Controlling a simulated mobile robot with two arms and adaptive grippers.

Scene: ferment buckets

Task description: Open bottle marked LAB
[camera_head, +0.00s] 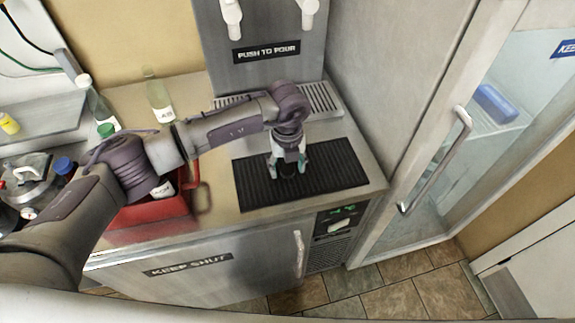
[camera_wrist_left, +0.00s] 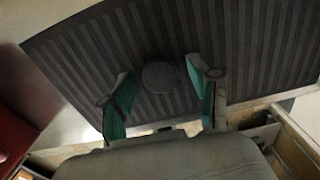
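My left gripper (camera_head: 288,166) points down over the black ribbed mat (camera_head: 335,180). In the left wrist view its two teal-padded fingers (camera_wrist_left: 160,82) are apart, with a dark round top (camera_wrist_left: 159,77) between them and a gap on each side. That dark thing also shows small between the fingers in the head view (camera_head: 288,173); I cannot tell whether it is a capped bottle. No label on it is visible. My right gripper is not in view.
A red crate (camera_head: 155,224) holds a labelled bottle, partly behind my arm. More bottles (camera_head: 98,106) stand behind it. A steel dispenser (camera_head: 262,72) marked "PUSH TO POUR" stands behind the mat. A glass-door fridge (camera_head: 455,130) is at right. The mat's right side is clear.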

